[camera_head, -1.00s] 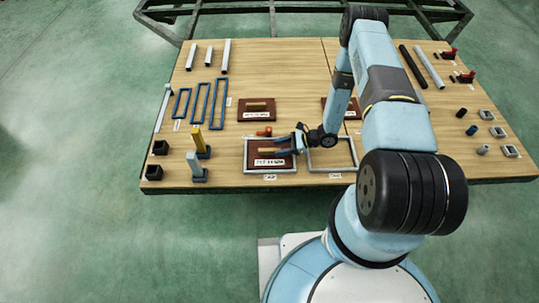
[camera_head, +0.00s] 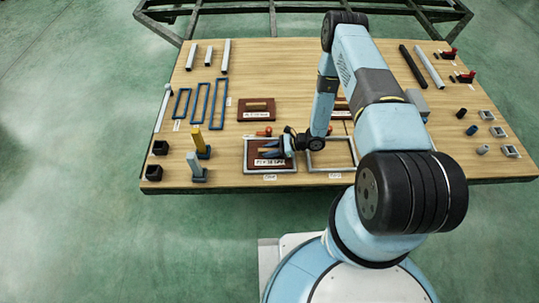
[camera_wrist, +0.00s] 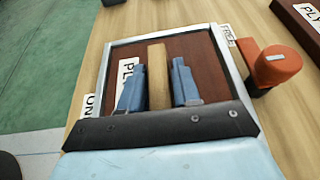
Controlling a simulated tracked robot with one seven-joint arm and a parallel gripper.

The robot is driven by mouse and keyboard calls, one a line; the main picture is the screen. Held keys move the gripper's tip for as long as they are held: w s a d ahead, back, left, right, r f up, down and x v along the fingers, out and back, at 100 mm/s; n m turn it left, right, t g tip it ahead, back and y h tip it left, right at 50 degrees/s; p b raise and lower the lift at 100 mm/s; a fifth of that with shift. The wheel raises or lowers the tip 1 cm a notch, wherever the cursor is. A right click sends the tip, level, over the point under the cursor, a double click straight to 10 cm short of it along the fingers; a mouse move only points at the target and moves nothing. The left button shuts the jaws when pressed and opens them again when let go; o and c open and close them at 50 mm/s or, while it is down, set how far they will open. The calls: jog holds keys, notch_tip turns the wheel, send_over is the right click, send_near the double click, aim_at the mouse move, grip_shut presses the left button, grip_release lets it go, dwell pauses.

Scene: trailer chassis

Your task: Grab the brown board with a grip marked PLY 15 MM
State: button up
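A brown board (camera_head: 254,150) with a tan grip lies inside a grey frame at the front of the table. Its white label starts with PLY; the number is too blurred to read surely. In the wrist view the board (camera_wrist: 205,65) lies under my gripper (camera_wrist: 158,80). The blue fingers stand on either side of the tan grip (camera_wrist: 157,60), with narrow gaps near the tips, so the gripper looks open around it. Another brown board (camera_head: 247,104) with a grip and label lies behind. A third brown board (camera_head: 341,104) is mostly hidden by my arm.
An orange-red object (camera_wrist: 275,65) stands close to the right of the frame. An empty grey frame (camera_head: 345,165) lies right of the board.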

grip_shut()
dwell(0.3)
